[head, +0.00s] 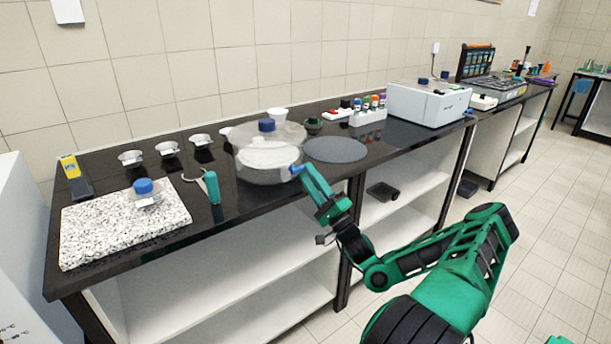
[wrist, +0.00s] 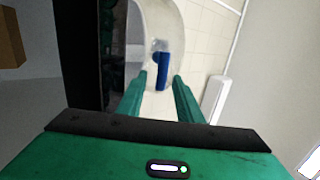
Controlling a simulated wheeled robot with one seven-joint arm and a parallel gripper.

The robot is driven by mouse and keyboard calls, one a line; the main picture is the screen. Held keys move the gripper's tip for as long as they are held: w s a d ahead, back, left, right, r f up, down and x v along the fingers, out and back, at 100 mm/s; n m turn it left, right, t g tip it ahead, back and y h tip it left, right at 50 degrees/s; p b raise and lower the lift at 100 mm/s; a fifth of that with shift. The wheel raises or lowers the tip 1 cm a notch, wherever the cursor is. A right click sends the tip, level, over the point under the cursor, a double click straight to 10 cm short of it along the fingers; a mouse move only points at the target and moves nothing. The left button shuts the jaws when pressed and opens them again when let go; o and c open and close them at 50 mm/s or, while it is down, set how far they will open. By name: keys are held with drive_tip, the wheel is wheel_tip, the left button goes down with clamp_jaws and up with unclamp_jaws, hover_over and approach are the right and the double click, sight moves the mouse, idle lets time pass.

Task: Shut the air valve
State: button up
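A round, clear-walled sieve shaker (head: 262,172) with a blue knob on its lid stands near the bench's front edge. A small blue handle, apparently the air valve (head: 297,169), sticks out of its right side. In the wrist view the blue valve handle (wrist: 163,71) appears as an upright bar against the pale round body. My gripper (head: 308,175) is at the shaker's right side, close to the handle. In the wrist view my gripper (wrist: 160,78) is open, with the handle showing between its fingertips. I cannot tell whether either finger touches it.
A grey round disc (head: 335,150) lies right of the shaker on the black bench (head: 235,206). A white rack of bottles (head: 368,116) and a white instrument (head: 430,104) stand farther right. A speckled slab (head: 100,228) and a green-handled tool (head: 212,187) lie left.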

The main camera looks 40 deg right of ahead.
drive_tip(key=a+v, duration=0.1)
drive_tip(key=v, duration=0.8)
drive_tip(key=shift+d+f, duration=0.2)
drive_tip(key=shift+d, duration=0.3)
drive_tip(key=shift+s, duration=0.1)
